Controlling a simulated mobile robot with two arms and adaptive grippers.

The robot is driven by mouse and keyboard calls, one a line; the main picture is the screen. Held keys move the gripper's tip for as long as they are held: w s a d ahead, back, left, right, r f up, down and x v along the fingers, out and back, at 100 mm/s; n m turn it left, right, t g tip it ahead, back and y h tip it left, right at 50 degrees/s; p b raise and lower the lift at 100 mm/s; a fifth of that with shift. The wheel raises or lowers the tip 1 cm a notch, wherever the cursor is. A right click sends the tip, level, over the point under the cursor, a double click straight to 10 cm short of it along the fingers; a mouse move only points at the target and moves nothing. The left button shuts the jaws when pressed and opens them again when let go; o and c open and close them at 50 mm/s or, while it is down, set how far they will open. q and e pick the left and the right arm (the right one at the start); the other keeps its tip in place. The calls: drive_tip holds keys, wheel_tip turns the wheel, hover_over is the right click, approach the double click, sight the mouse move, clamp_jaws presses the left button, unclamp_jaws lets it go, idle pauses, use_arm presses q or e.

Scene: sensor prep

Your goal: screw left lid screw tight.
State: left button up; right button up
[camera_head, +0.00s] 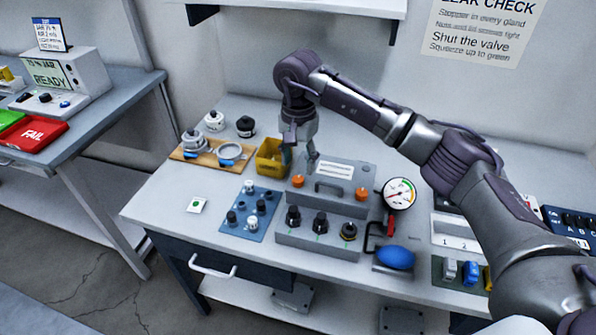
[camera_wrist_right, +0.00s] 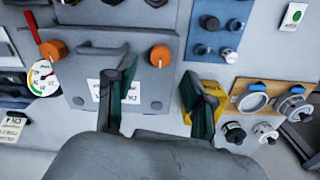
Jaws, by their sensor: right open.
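The grey box lid (camera_head: 335,174) has a dark handle, a white label and two orange screws. The left lid screw (camera_head: 297,181) is at its left; in the wrist view this screw (camera_wrist_right: 160,56) is the right-hand orange one. The other lid screw (camera_head: 361,193) is at the right (camera_wrist_right: 54,50). My right gripper (camera_head: 300,158) is open and empty near the lid's back left corner. In the wrist view its fingertips (camera_wrist_right: 159,68) are spread, with the left screw showing between and just beyond them. My left gripper is out of view.
A yellow bin (camera_head: 267,168) stands close to the left of the lid, beside a finger. A blue mat (camera_head: 240,227) with small parts lies left of the box. A pressure gauge (camera_head: 399,193) and blue bulb (camera_head: 396,257) stand right. Dark glands (camera_head: 320,222) line the box front.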

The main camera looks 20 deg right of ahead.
sight(298, 178)
wheel_tip(298, 178, down, 4)
drive_tip(key=shift+s+r, duration=0.1)
drive_tip(key=shift+f+p, duration=0.3)
drive_tip(key=shift+f, duration=0.2)
drive_tip(key=c, duration=0.7)
clamp_jaws()
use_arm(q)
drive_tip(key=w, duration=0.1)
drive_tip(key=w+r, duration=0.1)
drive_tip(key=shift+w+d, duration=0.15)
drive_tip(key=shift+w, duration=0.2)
